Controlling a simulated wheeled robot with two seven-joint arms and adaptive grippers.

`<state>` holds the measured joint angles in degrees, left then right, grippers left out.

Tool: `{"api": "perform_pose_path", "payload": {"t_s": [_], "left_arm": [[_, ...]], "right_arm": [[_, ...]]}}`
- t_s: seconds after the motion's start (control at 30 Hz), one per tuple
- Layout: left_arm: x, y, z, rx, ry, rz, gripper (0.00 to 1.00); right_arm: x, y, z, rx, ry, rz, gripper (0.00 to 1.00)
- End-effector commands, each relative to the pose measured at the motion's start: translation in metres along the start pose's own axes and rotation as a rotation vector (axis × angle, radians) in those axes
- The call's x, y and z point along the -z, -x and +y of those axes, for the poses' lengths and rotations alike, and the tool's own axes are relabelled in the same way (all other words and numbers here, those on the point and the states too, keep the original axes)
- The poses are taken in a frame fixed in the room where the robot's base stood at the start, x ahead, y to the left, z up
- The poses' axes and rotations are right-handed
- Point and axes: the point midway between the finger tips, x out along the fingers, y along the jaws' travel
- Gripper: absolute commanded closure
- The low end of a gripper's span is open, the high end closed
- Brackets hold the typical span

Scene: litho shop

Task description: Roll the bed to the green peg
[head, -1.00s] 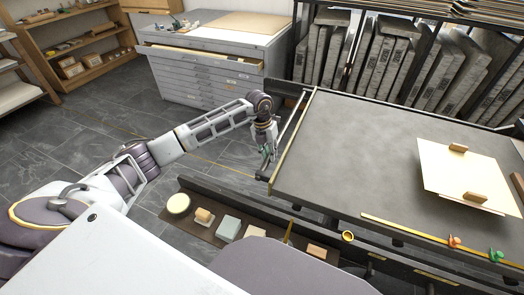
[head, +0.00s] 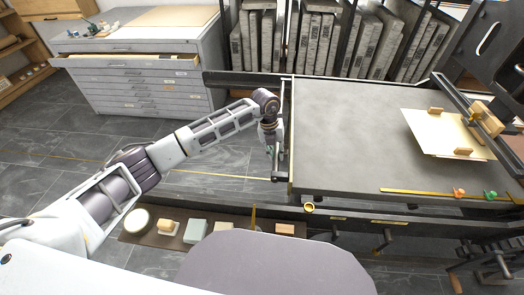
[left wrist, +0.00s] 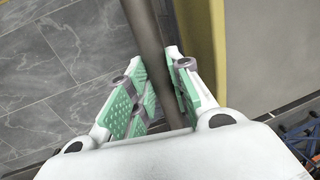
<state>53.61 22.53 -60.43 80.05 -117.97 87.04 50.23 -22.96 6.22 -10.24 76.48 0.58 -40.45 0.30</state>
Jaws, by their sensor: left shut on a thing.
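The bed (head: 345,130) is a wide grey slab with a thin upright bar (head: 281,140) along its left end. A cream sheet (head: 425,133) with small wooden blocks lies on it toward the right. The green peg (head: 490,195) stands near the right end of a brass strip (head: 420,193) along the front, right of a red-orange peg (head: 459,193). My left gripper (head: 272,150) is at the bed's left end. In the left wrist view, its green-padded fingers (left wrist: 160,92) are shut on the dark bar (left wrist: 149,40), which passes between them. My right gripper is out of view.
A press frame (head: 470,115) stands over the bed's right side. Stone slabs (head: 310,40) stand behind the bed. A flat-file cabinet (head: 150,75) is at the back left. A low shelf (head: 145,238) holds small items in front. The floor left of the bed is clear.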

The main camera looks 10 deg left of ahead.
Motion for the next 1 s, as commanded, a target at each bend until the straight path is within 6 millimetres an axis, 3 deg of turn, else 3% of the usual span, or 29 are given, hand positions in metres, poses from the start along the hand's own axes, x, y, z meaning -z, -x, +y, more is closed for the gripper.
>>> {"api": "perform_pose_path", "payload": {"t_s": [0.2,0.67,0.7,0.8,0.87,1.0], "left_arm": [[-0.001,-0.003,-0.018,-0.003,-0.002,0.0,1.0],[-0.001,-0.004,-0.02,-0.006,0.002,0.001,1.0],[-0.001,-0.004,-0.02,-0.006,0.002,0.0,0.75],[-0.001,-0.004,-0.02,-0.005,0.002,0.0,0.62],[-0.001,-0.004,-0.021,-0.004,0.002,0.0,0.58],[-0.001,-0.004,-0.021,-0.004,0.001,0.0,0.58]], "right_arm": [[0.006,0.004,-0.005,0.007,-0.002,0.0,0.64],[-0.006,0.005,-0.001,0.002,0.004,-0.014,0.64],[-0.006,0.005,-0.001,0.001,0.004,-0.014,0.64],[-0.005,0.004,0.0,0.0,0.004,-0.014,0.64],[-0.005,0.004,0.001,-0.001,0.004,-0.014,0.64],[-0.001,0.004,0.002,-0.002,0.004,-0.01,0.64]]}}
